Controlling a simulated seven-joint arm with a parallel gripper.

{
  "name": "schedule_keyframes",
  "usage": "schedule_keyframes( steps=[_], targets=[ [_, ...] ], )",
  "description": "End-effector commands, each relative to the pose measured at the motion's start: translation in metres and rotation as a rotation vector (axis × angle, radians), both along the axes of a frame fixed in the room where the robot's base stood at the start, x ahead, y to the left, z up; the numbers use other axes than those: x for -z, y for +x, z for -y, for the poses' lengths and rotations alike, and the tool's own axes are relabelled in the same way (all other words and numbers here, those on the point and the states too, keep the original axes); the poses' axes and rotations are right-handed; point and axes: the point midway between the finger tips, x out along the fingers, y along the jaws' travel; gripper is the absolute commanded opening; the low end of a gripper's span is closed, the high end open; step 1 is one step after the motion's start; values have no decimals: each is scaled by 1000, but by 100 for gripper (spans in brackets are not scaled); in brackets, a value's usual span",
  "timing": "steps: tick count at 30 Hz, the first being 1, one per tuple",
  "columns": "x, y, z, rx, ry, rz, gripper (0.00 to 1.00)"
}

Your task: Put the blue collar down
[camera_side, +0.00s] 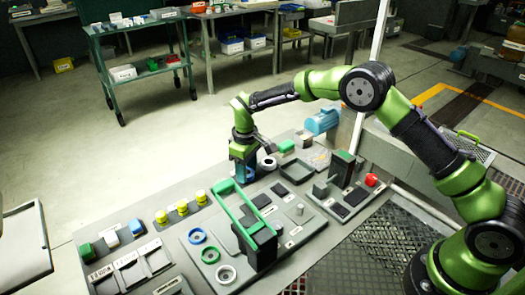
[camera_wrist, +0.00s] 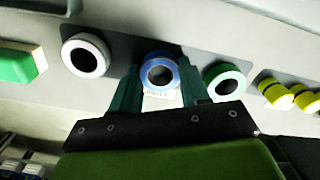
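The blue collar (camera_wrist: 146,66), a ring with a dark centre, sits between the fingertips of my gripper (camera_wrist: 160,78) in the wrist view. The fingers appear to touch it on both sides, and it is at or very near the grey plate; a gap beneath cannot be made out. A white collar (camera_wrist: 68,55) is to its left and a green collar (camera_wrist: 239,82) to its right, both apart from the fingers. In the side view my gripper (camera_side: 243,172) is low at the back of the bench and mostly hides what it holds.
Yellow pieces (camera_side: 182,208) lie at left. A red button (camera_side: 371,180) is at right.

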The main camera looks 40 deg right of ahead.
Motion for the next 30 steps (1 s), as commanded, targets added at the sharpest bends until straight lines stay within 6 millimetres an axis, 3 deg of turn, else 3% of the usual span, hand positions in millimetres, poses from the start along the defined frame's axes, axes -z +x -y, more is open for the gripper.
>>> schedule_keyframes(
  steps=[1,5,16,20,30],
  targets=[
    [0,0,0,0,0,-1,51],
    [0,0,0,0,0,-1,71],
    [-7,0,0,-1,0,2,71],
    [-26,1,0,-1,0,4,71],
    [-97,1,0,0,0,3,71]
  ],
)
